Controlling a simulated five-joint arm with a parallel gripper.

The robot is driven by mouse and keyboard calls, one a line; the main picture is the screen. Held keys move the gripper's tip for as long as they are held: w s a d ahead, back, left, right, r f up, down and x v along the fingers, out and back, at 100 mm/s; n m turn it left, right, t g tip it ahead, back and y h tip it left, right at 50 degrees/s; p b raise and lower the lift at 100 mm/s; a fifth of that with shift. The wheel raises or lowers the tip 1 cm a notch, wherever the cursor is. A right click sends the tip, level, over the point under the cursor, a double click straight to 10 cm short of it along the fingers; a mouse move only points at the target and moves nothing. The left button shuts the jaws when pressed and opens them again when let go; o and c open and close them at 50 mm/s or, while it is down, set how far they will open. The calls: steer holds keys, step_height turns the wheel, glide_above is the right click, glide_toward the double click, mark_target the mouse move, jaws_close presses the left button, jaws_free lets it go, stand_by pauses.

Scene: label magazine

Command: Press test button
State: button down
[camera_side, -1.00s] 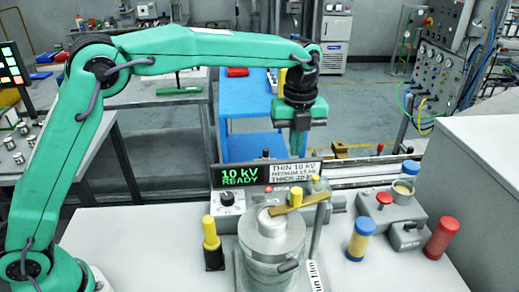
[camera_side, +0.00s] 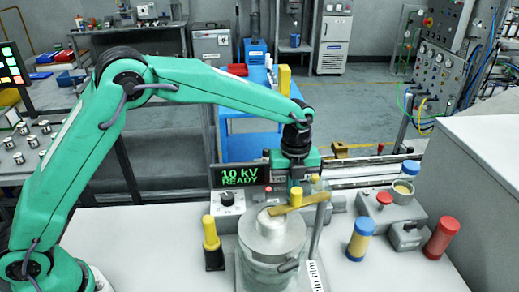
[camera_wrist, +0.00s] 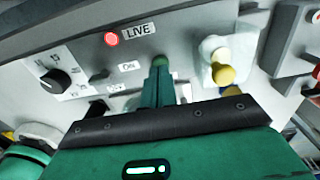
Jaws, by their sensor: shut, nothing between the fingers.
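The tester panel (camera_wrist: 195,115) carries a red lit lamp (camera_wrist: 112,39) marked LIVE, a black knob (camera_wrist: 56,81) and small labels. A round dark green button-like part (camera_wrist: 159,61) shows right at the tips of my gripper (camera_wrist: 158,72). I cannot tell whether the tips touch it. My gripper is shut and empty, and its fingers point down at the panel. In the side view my gripper (camera_side: 296,182) is low in front of the display (camera_side: 240,175), which reads 10 kV READY. The fingertips and the button are mostly hidden there.
A metal vessel (camera_side: 270,245) with a brass bar (camera_side: 298,204) across its top stands close in front of my gripper. A yellow-topped post (camera_side: 210,232) stands left. A yellow-and-blue jar (camera_side: 360,239) and a red cylinder (camera_side: 442,238) stand right.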

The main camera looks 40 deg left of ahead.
steer(key=shift+f, duration=0.45)
steer(key=shift+s+f, duration=0.1)
steer(key=shift+f, duration=1)
step_height(320, 180, up, 15)
steer(key=shift+w, duration=0.25)
stand_by(0.6)
